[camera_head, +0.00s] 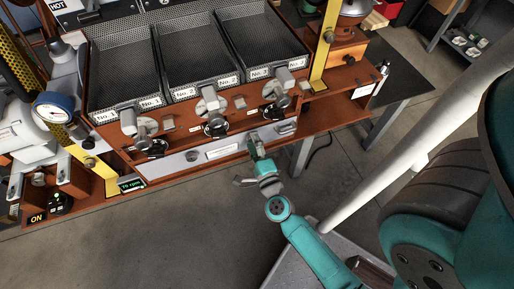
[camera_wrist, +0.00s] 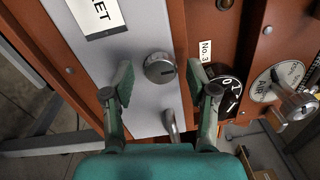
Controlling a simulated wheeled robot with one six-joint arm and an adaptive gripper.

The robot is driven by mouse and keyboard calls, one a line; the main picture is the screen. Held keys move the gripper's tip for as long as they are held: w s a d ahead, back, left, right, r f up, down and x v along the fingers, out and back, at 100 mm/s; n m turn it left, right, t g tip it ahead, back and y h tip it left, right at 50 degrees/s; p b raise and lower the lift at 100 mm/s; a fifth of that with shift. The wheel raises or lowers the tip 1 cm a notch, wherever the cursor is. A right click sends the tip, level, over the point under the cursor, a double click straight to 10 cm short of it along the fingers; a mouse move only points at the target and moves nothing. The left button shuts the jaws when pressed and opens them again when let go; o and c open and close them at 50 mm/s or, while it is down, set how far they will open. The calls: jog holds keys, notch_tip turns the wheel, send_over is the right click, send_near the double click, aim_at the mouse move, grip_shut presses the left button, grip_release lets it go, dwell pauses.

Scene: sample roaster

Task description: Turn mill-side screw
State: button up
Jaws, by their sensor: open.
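The mill-side screw (camera_wrist: 159,67) is a round silver knurled knob with a dark slot on the face of the grey drawer-like panel (camera_wrist: 143,108). In the head view my gripper (camera_head: 257,148) is at the right part of the grey panel (camera_head: 170,165) and hides the screw. Another round knob (camera_head: 192,156) shows at the panel's left part.
A black dial (camera_wrist: 226,84) under the No.3 label lies close to my right finger. A grey handle (camera_wrist: 174,125) sticks out below the screw. Several mesh trays (camera_head: 190,50) stand above the panel. A gauge (camera_head: 54,107) is at left. The floor in front is clear.

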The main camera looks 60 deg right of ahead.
jog(key=v, duration=1.1)
jog(key=shift+s+a, duration=0.25)
jog(key=shift+s, duration=0.1)
jog(key=shift+s, duration=0.1)
